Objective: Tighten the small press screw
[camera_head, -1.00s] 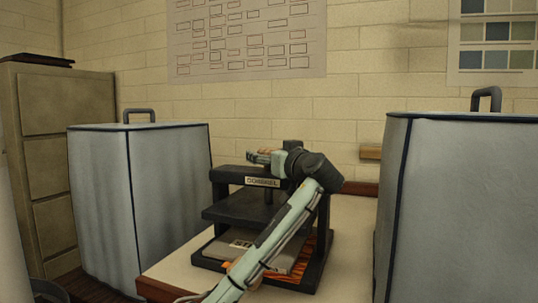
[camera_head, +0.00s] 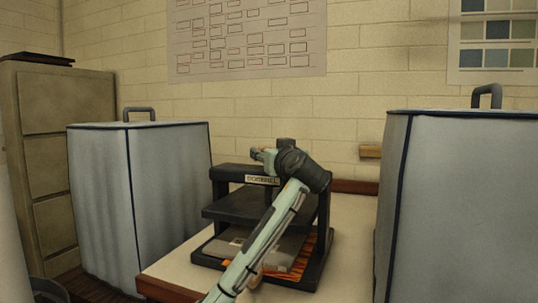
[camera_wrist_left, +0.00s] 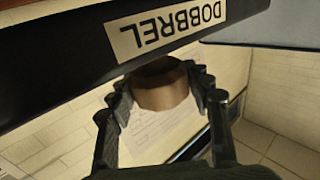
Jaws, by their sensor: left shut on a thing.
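The small press is a black frame with a top beam (camera_head: 232,173) that carries a DOBBREL label (camera_head: 262,180). Its screw (camera_head: 268,196) runs down from the beam to a dark plate (camera_head: 228,211). My left gripper (camera_head: 262,155) is at the top of the press, just above the beam. In the left wrist view, my left gripper (camera_wrist_left: 162,100) is shut on a brown rounded handle (camera_wrist_left: 160,88), with one finger on each side. The label also shows there upside down (camera_wrist_left: 180,25). My wrist hides the beam's right part. My right gripper is not in view.
A flat grey slab (camera_head: 285,247) and orange striped material (camera_head: 303,262) lie on the press base. The press stands on a pale table (camera_head: 350,225). Large covered boxes stand to the left (camera_head: 165,200) and right (camera_head: 465,200). A filing cabinet (camera_head: 55,150) is far left.

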